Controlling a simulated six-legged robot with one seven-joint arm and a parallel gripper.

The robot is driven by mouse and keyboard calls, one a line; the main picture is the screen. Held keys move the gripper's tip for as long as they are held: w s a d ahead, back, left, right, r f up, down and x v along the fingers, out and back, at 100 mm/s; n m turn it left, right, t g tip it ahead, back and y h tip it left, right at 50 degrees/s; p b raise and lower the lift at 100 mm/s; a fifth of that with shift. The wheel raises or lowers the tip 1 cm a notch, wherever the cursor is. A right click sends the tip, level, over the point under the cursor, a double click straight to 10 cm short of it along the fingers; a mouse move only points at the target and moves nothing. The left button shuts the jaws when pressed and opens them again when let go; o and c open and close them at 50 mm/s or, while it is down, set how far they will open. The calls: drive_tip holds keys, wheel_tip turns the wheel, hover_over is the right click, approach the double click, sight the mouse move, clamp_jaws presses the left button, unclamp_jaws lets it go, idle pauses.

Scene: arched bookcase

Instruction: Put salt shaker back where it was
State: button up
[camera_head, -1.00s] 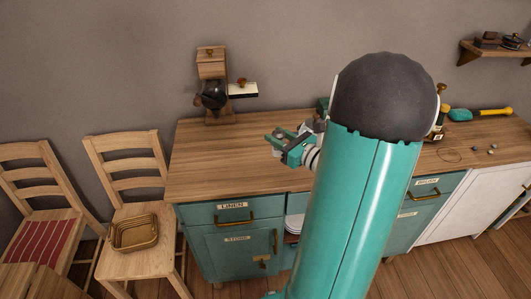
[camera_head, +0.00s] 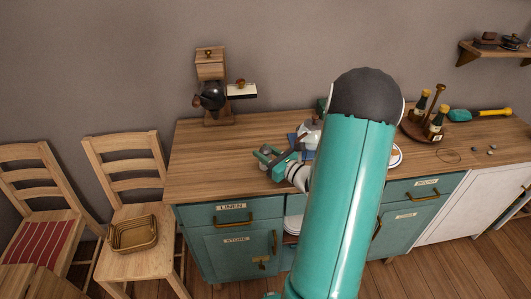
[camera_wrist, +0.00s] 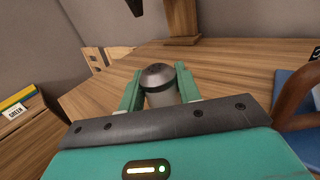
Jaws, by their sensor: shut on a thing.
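The salt shaker (camera_wrist: 159,84) has a domed metal cap and a pale body. In the wrist view it stands between the two teal fingers of my gripper (camera_wrist: 160,94), which is shut on it. In the head view my gripper (camera_head: 270,160) is low over the wooden counter (camera_head: 205,165), left of my arm. The shaker's base is hidden behind the gripper, so I cannot tell whether it touches the counter.
A blue item (camera_wrist: 298,105) with a brown handle lies right of my gripper. A caddy with bottles (camera_head: 432,125) stands farther right. The counter's left part is clear.

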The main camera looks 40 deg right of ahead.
drive_tip(key=shift+f, duration=0.15)
drive_tip(key=o, duration=1)
